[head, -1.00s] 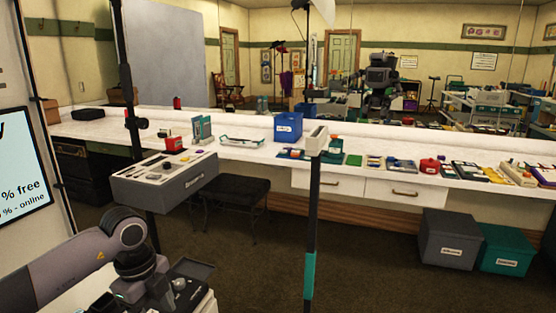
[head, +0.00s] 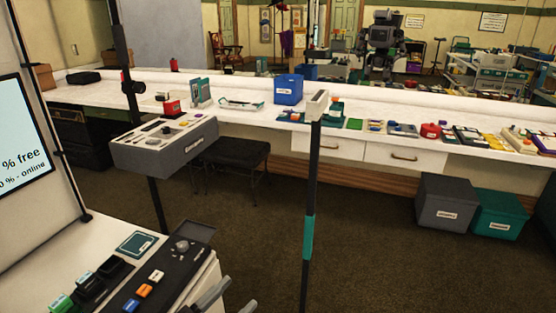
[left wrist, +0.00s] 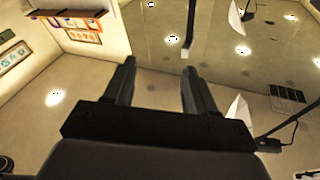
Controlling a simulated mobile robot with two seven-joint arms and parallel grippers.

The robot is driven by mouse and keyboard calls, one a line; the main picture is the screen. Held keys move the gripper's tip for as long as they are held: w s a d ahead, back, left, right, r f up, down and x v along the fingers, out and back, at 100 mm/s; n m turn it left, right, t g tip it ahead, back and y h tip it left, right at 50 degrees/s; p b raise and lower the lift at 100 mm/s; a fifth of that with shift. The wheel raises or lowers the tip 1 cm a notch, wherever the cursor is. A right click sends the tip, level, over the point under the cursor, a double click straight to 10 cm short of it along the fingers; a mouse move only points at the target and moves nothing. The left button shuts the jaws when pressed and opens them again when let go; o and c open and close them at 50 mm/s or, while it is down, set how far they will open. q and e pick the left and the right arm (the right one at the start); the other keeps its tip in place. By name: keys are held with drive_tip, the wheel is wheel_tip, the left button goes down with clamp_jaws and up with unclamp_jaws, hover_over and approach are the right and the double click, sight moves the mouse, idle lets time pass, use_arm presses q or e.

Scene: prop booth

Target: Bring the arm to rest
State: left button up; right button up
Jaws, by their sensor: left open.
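My left gripper (head: 229,301) shows only as two grey fingers at the bottom edge of the head view, beside the right end of a white counter. In the left wrist view its two dark fingers (left wrist: 158,72) stand apart with nothing between them. That view faces the ceiling and upper walls. The rest of my left arm is outside the head view. My right gripper is not in view.
The white counter (head: 72,262) at lower left holds a black tray (head: 160,273) with small coloured blocks. A grey box on a stand (head: 168,148) and a dark pole (head: 311,200) rise ahead. A long white table (head: 228,116) runs behind.

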use_arm(q)
drive_tip(key=s+a+f+n+g+y, duration=0.2)
drive_tip(key=s+a+f+n+y, duration=0.2)
drive_tip(key=f, duration=0.5)
drive_tip(key=s+a+f+n+g+y, duration=0.3)
drive_tip(key=s+a+f+n+y, duration=0.1)
drive_tip(key=s+a+f+y, duration=0.3)
wheel_tip(320, 180, down, 3)
drive_tip(key=s+a, duration=0.1)
drive_tip(key=s, duration=0.2)
drive_tip(key=shift+r+n+p, duration=0.2)
drive_tip(key=shift+n+p, duration=0.1)
drive_tip(key=shift+p, duration=0.05)
drive_tip(key=shift+c, duration=1.3)
